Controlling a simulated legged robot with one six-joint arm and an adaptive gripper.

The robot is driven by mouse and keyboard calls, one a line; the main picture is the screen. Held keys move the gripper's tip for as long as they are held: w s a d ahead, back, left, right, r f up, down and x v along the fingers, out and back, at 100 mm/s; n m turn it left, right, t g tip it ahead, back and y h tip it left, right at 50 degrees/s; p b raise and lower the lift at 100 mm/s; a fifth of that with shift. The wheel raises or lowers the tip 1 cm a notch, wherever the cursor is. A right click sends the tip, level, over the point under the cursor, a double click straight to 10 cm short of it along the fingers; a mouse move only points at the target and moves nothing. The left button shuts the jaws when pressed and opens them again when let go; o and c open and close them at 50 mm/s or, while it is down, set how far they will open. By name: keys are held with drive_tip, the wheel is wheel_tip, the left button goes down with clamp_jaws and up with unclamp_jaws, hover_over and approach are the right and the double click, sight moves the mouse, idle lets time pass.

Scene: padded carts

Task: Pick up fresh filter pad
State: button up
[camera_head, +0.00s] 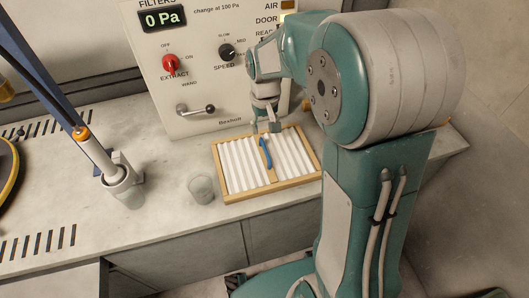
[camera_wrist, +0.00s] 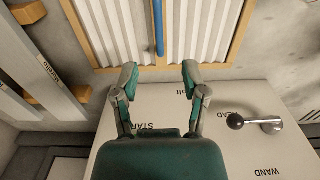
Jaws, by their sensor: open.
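The filter pad (camera_head: 238,168) is a white pleated panel in a light wooden frame with a middle bar, lying flat on the counter. A blue handle (camera_head: 265,152) lies along its middle bar. In the wrist view, the pleats (camera_wrist: 110,30) and the blue handle (camera_wrist: 159,28) show at the top. My gripper (camera_head: 267,125) is at the pad's back edge, near the panel. In the wrist view, my gripper (camera_wrist: 160,72) is open and empty, its fingers apart either side of the handle's line. I cannot tell its exact height above the pad.
A control panel (camera_head: 200,60) reading 0 Pa stands behind the pad, with knobs and a lever (camera_head: 196,110). A wand in a holder (camera_head: 122,185) stands further left. The counter (camera_head: 165,225) is bare between them.

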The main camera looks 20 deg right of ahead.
sight(265, 148)
drive_tip(key=shift+w+d+f, duration=0.1)
drive_tip(key=shift+d+f, duration=0.15)
drive_tip(key=shift+d, duration=0.1)
drive_tip(key=f, duration=0.4)
drive_tip(key=a+f, duration=0.1)
drive_tip(key=f, duration=0.5)
drive_tip(key=shift+w+d+f, duration=0.1)
drive_tip(key=shift+d+f, duration=0.2)
drive_tip(key=shift+d, duration=0.1)
drive_tip(key=shift+a, duration=0.35)
clamp_jaws()
drive_tip(key=shift+d, duration=0.2)
